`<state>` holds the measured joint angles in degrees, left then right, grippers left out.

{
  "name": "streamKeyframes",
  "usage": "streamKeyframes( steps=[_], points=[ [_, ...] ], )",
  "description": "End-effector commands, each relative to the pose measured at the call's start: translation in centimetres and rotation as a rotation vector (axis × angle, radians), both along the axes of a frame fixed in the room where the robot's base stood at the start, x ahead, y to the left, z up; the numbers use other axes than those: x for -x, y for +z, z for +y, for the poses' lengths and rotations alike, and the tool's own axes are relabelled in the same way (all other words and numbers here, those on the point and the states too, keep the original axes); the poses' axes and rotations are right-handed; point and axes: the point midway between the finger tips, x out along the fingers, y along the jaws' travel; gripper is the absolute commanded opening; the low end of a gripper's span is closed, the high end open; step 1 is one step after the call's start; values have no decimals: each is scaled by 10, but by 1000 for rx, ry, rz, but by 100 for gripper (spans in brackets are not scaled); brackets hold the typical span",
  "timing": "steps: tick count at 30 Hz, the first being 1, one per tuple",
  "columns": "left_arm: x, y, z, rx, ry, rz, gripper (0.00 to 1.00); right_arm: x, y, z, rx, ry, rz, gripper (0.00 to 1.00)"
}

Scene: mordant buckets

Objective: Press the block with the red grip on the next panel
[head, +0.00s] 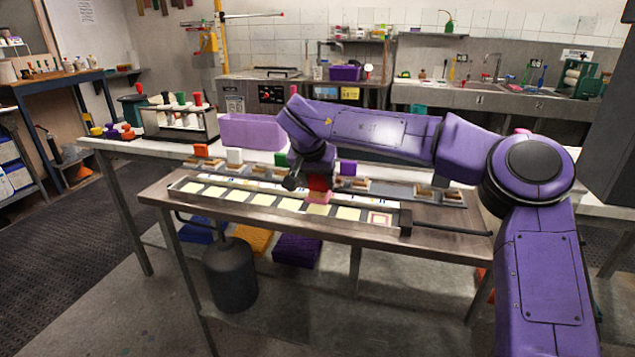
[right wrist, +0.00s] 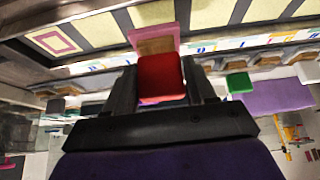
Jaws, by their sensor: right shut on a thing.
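My right gripper (head: 312,184) is shut on the red grip (head: 320,183) of a block, whose pink lower part (head: 319,197) faces down. The red grip (right wrist: 160,77) sits between both fingers in the right wrist view, with the pink block (right wrist: 153,40) beyond it. The block is over the row of cream panels, near the third panel from the right (head: 318,210). I cannot tell whether it touches. The second panel from the right (head: 348,213) looks plain. My left gripper is out of view.
Behind the panels stand blocks with orange (head: 201,150), white (head: 234,156), green (head: 281,159) and purple (head: 348,168) grips. A lilac bin (head: 252,132) and a rack of stamps (head: 180,120) stand on the table behind. A dark handle (head: 450,230) extends right of the panel tray.

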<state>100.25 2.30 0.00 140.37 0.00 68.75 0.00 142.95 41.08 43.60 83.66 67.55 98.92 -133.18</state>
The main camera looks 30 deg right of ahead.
Motion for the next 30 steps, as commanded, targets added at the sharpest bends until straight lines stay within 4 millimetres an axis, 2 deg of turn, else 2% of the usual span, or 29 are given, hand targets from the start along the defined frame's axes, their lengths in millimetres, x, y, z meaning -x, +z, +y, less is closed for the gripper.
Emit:
streamKeyframes(
  steps=[1,14,23,30],
  points=[
    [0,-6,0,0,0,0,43,0,-4,0,0,0,-3,16],
    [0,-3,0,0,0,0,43,0,-1,0,0,1,-3,16],
    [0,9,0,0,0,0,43,1,-1,2,0,1,-1,16],
    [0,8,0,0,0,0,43,1,-4,2,0,1,-2,16]
  ],
)
